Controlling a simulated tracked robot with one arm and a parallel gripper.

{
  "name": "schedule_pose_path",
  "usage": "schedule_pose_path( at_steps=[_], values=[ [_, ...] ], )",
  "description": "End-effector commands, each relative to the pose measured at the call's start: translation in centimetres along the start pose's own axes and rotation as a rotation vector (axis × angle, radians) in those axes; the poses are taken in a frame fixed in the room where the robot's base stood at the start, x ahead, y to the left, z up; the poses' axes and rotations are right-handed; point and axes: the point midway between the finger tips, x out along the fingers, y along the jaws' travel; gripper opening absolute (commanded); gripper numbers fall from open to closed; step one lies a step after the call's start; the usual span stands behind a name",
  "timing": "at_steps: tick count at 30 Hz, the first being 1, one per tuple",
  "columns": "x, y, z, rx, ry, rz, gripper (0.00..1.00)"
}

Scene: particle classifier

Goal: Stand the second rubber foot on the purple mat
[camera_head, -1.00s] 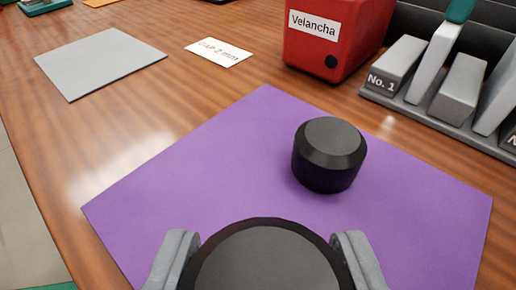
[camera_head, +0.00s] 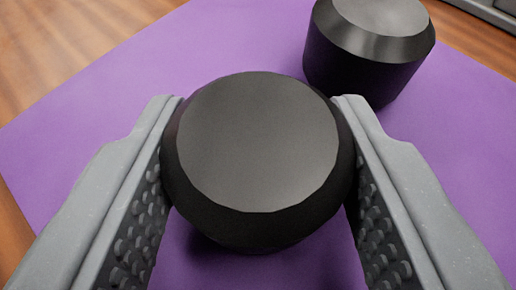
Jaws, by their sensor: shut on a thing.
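One black rubber foot (camera_head: 258,150) is held between the two grey fingers of my gripper (camera_head: 258,140), its flat top facing the camera. It is over the near part of the purple mat (camera_head: 80,150), with a dark shadow close beneath it; I cannot tell whether its underside touches the mat. Another black rubber foot (camera_head: 368,50) stands upright on the mat, behind and to the right of the held one. Its top edge is cut off by the frame. The two feet look close, with the right fingertip near the standing one.
Wooden table (camera_head: 110,40) shows past the mat's far left edge. A grey rack edge (camera_head: 495,12) shows at the top right corner. The mat to the left of my gripper is clear.

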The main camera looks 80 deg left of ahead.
Motion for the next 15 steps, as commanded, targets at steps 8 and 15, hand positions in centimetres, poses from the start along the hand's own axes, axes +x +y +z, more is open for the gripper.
schedule_pose_path(
  at_steps=[8, 15],
  values=[
    [0.12, -0.01, 0.32, -0.001, -0.001, 0.000, 0.54],
    [0.10, -0.01, 0.29, 0.000, -0.001, 0.000, 0.64]
  ],
)
